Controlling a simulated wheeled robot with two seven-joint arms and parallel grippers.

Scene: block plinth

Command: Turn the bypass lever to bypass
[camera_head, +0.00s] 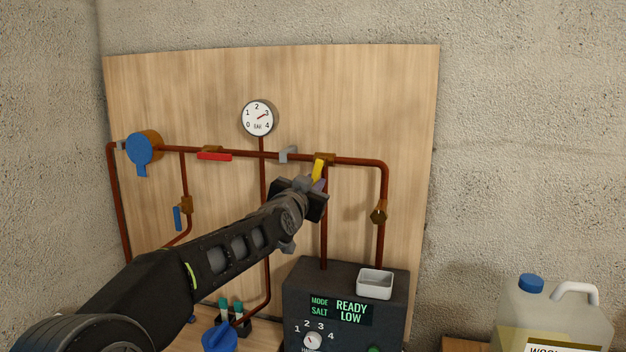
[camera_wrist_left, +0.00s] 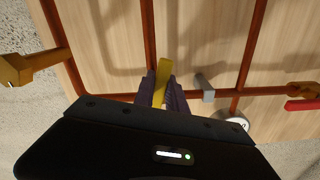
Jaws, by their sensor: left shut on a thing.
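A yellow lever (camera_head: 318,170) hangs from a brass valve (camera_head: 325,158) on the copper pipe run of the wooden board. It points down and slightly left. My left gripper (camera_head: 319,186) reaches up from the lower left and is shut on the lever's lower part. In the left wrist view the yellow lever (camera_wrist_left: 162,78) stands between the two dark fingers (camera_wrist_left: 162,90). The fingers hide part of the lever. The writing at the valve, if any, is not readable. My right gripper is not in view.
A red lever (camera_head: 214,156), a blue lever (camera_head: 177,218), a blue round housing (camera_head: 140,149) and a gauge (camera_head: 258,118) are on the board. Below stands a dark control box (camera_head: 300,290) with a white tray (camera_head: 375,284). A jug (camera_head: 550,315) stands at right.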

